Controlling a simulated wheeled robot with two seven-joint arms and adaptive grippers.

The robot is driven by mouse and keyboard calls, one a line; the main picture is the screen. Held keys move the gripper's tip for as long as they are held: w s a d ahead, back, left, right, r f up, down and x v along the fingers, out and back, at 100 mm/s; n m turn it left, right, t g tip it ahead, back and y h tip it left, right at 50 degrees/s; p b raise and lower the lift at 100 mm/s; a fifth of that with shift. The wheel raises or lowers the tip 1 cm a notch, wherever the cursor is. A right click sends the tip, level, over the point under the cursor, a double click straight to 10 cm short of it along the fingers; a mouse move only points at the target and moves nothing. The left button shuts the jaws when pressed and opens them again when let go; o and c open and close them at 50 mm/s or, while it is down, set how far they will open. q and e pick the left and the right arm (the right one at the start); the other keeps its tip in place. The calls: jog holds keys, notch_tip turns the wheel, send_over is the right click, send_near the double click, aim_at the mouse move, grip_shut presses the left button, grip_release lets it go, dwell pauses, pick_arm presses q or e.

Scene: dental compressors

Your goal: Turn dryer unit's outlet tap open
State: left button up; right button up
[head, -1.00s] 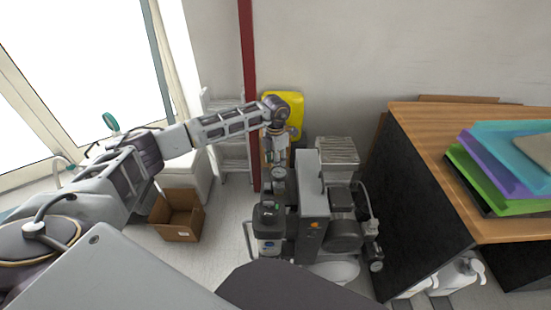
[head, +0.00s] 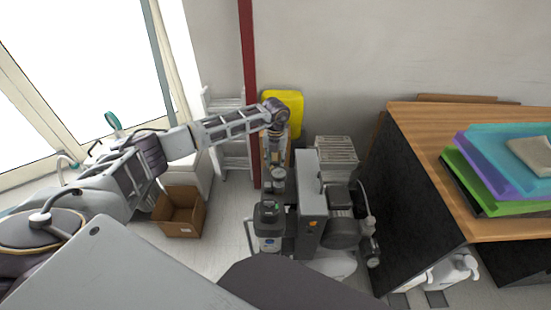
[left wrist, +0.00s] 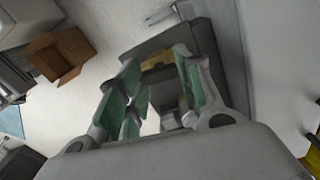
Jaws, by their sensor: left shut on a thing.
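The dryer unit appears to be the tall grey housing (head: 312,195) in the head view, joined to the compressor (head: 342,232) on its right. A dark canister (head: 269,222) stands at its left. My left gripper (head: 277,168) points down at the back of this group. In the left wrist view its green-padded fingers (left wrist: 157,82) are partly closed, with a gap between them. It is shut on a small part, seemingly the outlet tap, which the fingers mostly hide. A brass-coloured part (left wrist: 157,62) shows behind them on a dark grey body. My right gripper is not in view.
A wooden-topped desk (head: 430,125) with coloured trays stands at the right. A cardboard box (head: 180,212) lies on the floor at the left. A yellow container (head: 290,105) and a red post (head: 249,80) are behind my left wrist.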

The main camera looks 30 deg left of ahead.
aim_at(275, 162)
pick_arm(q)
jog(key=shift+r+n, duration=0.1)
jog(key=shift+n, duration=0.6)
jog(key=shift+n+p, duration=0.3)
jog(key=shift+p, duration=0.05)
jog(key=o, duration=0.9)
jog(key=shift+c, duration=0.2)
jog(key=shift+o, duration=0.8)
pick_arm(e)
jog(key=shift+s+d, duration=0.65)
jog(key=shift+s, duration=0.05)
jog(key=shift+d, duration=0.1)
pick_arm(q)
notch_tip(275, 162, up, 12)
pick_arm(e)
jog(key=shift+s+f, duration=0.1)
